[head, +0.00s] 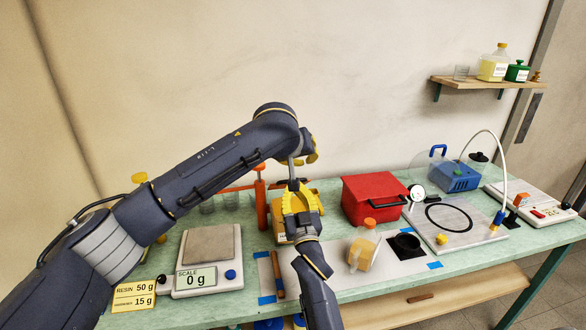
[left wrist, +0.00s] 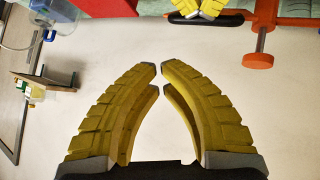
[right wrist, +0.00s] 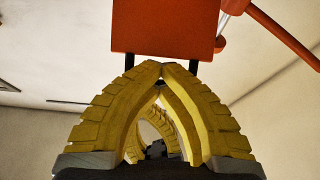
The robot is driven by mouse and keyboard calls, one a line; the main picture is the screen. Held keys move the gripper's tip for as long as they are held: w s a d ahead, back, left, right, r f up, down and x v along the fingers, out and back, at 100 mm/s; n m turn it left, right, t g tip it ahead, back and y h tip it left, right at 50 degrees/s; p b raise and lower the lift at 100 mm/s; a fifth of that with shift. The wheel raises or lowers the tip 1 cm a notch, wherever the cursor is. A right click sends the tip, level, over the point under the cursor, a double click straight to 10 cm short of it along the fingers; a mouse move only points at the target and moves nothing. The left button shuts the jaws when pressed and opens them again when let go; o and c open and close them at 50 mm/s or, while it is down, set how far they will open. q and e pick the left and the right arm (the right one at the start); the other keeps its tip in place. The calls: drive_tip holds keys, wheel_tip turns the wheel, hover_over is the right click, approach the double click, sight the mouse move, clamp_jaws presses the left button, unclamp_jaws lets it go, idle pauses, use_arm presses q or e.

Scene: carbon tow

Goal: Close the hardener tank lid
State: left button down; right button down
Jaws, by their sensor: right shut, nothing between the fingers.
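In the head view an orange-tan box (head: 281,239) with a label, apparently the hardener tank, is mostly hidden behind my right gripper (head: 298,190). In the right wrist view an orange panel (right wrist: 163,28) on two black rods, apparently the lid with its handle, stands just beyond the fingertips. Contact cannot be told. My right gripper's fingertips (right wrist: 162,66) meet with nothing between them. My left gripper (head: 313,157) is higher, partly hidden by its wrist. In the left wrist view its fingertips (left wrist: 160,69) are slightly apart and empty. A black bar (left wrist: 187,18) lies near the other gripper there.
A red box (head: 372,197) stands right of the grippers, an orange stand (head: 262,205) left. A scale (head: 208,262) is at the left.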

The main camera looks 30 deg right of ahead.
use_arm(q)
drive_tip(key=shift+s+a+r+n+t+y, duration=0.9)
drive_tip(key=shift+a+r+y, duration=0.55)
drive_tip(key=shift+r+y, duration=1.2)
drive_tip(key=x, duration=0.9)
drive_tip(key=shift+f, duration=0.55)
drive_tip(key=shift+s+a+f, duration=0.1)
drive_tip(key=shift+s+f, duration=0.3)
drive_tip(key=shift+f, duration=0.25)
drive_tip(key=shift+s+a+f, duration=0.1)
drive_tip(key=shift+s+f, duration=0.3)
drive_tip(key=shift+f, duration=0.3)
drive_tip(key=shift+s+a+f+t, duration=0.1)
drive_tip(key=shift+s+f+t, duration=0.2)
drive_tip(key=shift+s+f, duration=0.5)
drive_tip(key=shift+w+f, duration=0.1)
